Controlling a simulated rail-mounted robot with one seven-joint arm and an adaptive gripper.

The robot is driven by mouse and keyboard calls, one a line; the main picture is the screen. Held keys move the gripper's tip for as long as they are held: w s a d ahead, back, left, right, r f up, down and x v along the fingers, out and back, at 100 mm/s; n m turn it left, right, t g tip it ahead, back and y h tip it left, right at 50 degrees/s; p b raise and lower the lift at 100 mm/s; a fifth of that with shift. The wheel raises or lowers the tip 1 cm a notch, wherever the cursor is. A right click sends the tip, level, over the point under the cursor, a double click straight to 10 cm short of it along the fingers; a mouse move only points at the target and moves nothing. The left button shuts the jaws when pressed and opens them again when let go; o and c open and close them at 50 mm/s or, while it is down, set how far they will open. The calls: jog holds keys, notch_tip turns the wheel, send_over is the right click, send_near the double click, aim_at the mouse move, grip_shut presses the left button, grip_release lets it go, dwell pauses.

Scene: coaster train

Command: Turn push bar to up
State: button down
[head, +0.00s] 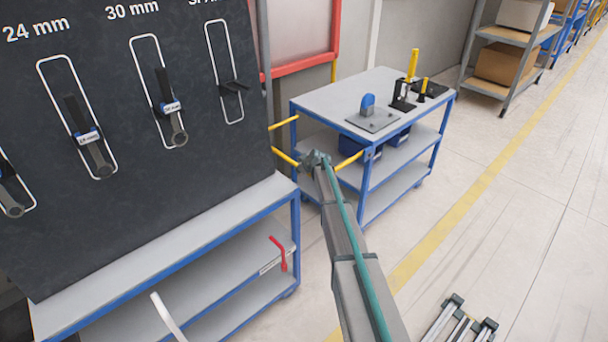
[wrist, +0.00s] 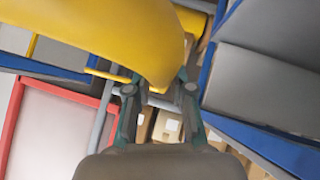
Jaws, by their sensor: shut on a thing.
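The yellow push bar (head: 284,156) sticks out roughly level from the near left end of a blue-framed cart. Its left part is hidden by the dark tool board. My gripper (head: 315,158) is at the bar's near corner and covers part of it. In the wrist view the bar (wrist: 110,35) shows large and close, across the space between the fingers. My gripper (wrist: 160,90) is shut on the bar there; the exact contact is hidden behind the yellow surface.
The cart top (head: 330,98) holds a grey plate with a blue piece and black-and-yellow clamps. The tool board (head: 130,200) and its bench (head: 160,250) stand close at left. A red frame (head: 300,68) is behind.

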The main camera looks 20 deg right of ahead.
jog(key=shift+w+r, duration=0.2)
jog(key=shift+r, duration=0.2)
jog(key=c, duration=1.2)
grip_release()
jog(key=shift+c, duration=0.2)
jog(key=shift+o, duration=1.1)
jog(key=shift+s+f, duration=0.1)
jog(key=shift+f, duration=0.05)
jog(key=shift+s, duration=0.1)
jog(key=v, duration=1.2)
